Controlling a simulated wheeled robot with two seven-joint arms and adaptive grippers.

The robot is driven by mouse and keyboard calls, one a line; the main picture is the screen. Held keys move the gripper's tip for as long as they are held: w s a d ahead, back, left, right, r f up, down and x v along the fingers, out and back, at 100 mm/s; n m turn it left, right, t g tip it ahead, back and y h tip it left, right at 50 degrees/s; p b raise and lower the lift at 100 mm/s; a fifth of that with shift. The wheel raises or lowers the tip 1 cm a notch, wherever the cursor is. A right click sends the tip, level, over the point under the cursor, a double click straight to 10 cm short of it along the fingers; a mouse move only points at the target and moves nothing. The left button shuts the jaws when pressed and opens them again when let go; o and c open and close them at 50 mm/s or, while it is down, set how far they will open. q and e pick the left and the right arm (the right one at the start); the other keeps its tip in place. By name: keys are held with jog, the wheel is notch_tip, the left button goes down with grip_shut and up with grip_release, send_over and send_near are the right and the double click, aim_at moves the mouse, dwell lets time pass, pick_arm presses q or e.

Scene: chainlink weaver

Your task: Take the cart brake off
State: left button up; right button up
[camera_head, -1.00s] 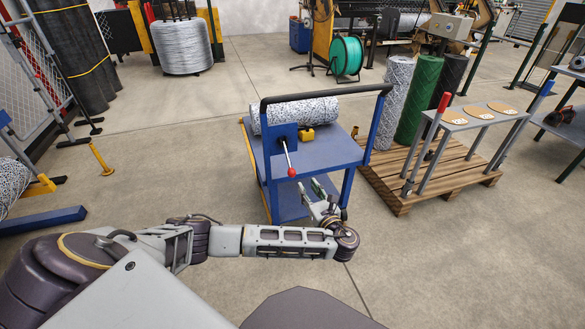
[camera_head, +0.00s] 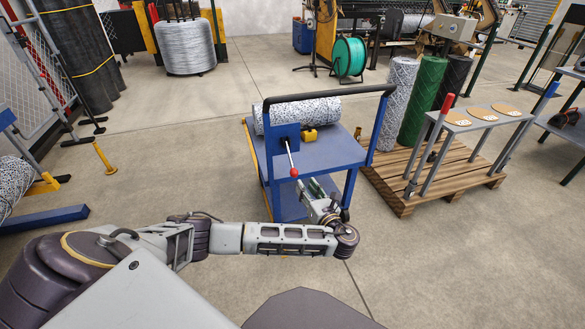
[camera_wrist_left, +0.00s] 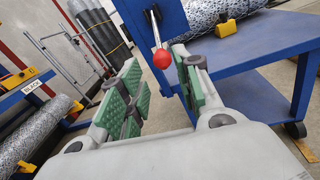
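The blue cart (camera_head: 335,153) stands in front of me with a dark push handle along its near top edge. Its brake lever ends in a red knob (camera_head: 294,172) that hangs tilted down toward me from a blue plate. My left gripper (camera_head: 306,188) is just below and beside the knob, partly hidden by its own wrist. In the left wrist view the gripper (camera_wrist_left: 158,88) is open, with green pads apart. The red knob shows there (camera_wrist_left: 162,58) beyond the gap between the fingers, near the right finger. I cannot tell if they touch. My right gripper is not in view.
A patterned mesh roll (camera_head: 297,115) and a yellow block (camera_head: 309,135) lie on the cart top. A wooden pallet (camera_head: 402,205) with upright rolls and a grey stand is close to the cart's right. The floor left of the cart is mostly clear.

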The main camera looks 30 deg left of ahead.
aim_at(294, 170)
pick_arm(q)
jog(key=b+x, duration=0.3)
jog(key=x, duration=0.8)
jog(key=shift+w+a, duration=0.5)
jog(key=shift+a, duration=0.2)
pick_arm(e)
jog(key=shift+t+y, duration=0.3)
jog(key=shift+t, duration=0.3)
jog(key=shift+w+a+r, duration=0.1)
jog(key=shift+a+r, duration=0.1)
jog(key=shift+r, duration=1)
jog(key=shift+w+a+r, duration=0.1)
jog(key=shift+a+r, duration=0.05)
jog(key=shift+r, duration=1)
pick_arm(q)
grip_shut()
jog(key=shift+f, duration=0.1)
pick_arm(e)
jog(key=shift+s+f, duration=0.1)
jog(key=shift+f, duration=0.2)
pick_arm(q)
jog(key=shift+f, duration=0.1)
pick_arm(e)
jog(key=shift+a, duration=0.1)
